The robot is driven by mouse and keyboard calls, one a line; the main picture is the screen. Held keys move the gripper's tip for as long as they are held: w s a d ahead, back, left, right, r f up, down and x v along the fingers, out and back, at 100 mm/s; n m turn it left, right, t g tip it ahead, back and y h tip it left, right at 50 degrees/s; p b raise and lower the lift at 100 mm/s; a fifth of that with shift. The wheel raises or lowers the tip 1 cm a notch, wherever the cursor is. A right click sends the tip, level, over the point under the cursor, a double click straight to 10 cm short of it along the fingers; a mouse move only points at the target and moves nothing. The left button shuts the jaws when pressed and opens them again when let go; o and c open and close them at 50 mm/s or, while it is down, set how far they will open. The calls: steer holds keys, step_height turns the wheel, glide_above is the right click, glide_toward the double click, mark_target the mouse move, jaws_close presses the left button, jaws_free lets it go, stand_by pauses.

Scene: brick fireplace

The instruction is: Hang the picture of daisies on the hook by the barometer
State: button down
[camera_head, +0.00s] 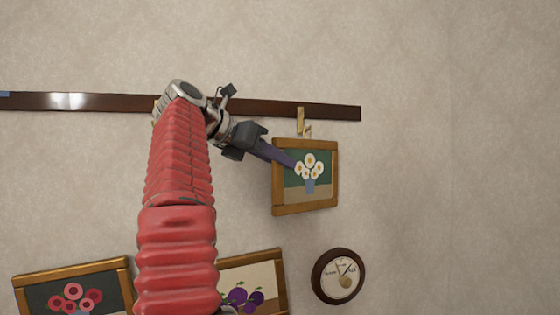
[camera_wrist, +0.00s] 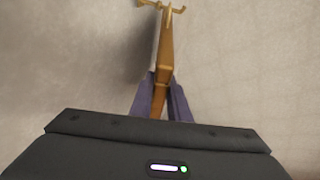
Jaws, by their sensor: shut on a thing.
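The picture of daisies (camera_head: 322,185) has a wooden frame, with white flowers in a blue vase on a dark green ground. My gripper (camera_head: 288,159) is shut on its left side and holds it upright, slightly tilted, in front of the wall. A brass hook (camera_head: 302,122) on the dark rail is just above the frame's top edge; I cannot tell whether they touch. The round barometer (camera_head: 338,276) is below the picture. In the wrist view, my gripper's fingers (camera_wrist: 161,98) clasp the picture's frame (camera_wrist: 166,50) edge-on, with brass hook parts (camera_wrist: 175,9) at the top.
The dark wooden rail (camera_head: 250,106) runs along the wall and ends right of the hook. The wall right of the daisies is bare.

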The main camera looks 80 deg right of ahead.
stand_by(0.4)
steer(key=c, duration=1.6)
jaws_free()
